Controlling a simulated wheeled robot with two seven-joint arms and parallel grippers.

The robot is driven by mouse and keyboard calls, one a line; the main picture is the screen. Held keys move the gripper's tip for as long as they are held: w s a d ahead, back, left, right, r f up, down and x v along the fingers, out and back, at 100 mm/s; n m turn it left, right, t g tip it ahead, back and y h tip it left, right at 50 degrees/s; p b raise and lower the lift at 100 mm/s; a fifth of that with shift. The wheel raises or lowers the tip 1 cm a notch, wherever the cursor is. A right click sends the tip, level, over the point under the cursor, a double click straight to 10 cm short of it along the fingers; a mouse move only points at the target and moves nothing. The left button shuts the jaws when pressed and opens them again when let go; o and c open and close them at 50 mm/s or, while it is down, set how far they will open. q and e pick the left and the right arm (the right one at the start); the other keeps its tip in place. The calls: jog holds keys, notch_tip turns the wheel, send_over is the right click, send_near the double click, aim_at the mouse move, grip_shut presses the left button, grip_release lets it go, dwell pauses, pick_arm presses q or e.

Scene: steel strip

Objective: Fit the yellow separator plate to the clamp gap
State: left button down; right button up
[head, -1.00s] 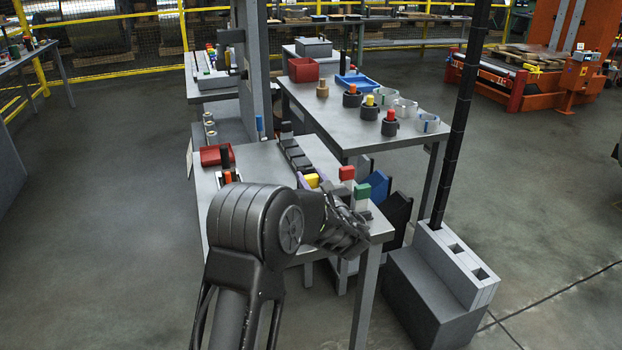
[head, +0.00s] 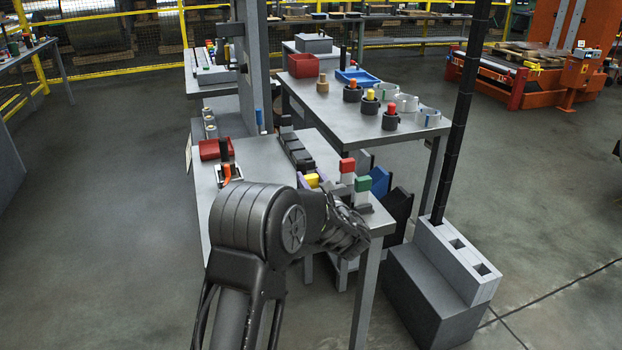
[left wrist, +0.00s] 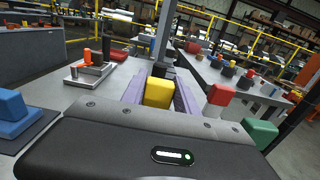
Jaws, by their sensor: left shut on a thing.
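The yellow separator plate's block-like top (head: 313,180) shows over the front part of the steel worktable in the head view. In the left wrist view, the yellow block (left wrist: 159,93) sits between two purple fingers. My left gripper (head: 312,183) is shut on it; the wrist hides most of the gripper in the head view. The plate's lower part is hidden. A row of dark blocks (head: 294,150), perhaps the clamp, lies beyond the yellow block. I cannot make out the clamp gap. My right gripper is not in view.
Red-topped (head: 347,165) and green-topped (head: 363,184) pieces stand close to the right. An orange piece (head: 227,171) and a red tray (head: 214,149) are to the left. A grey post (head: 257,70) rises behind. A second table (head: 340,115) holds several dark rings.

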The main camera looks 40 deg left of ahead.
pick_arm(q)
jog(key=shift+f+b, duration=0.35)
jog(key=shift+f, duration=0.15)
jog(key=shift+r, duration=0.15)
jog(key=shift+r+p, duration=1.1)
jog(key=shift+r, duration=0.65)
jog(key=shift+b, duration=0.55)
dwell(0.7)
jog(key=shift+f+b, duration=1.7)
jog(key=shift+f, duration=0.2)
jog(key=c, duration=0.9)
grip_release()
jog(key=shift+o, duration=0.2)
jog(key=shift+b+v, duration=0.4)
jog(key=shift+v, duration=3.5)
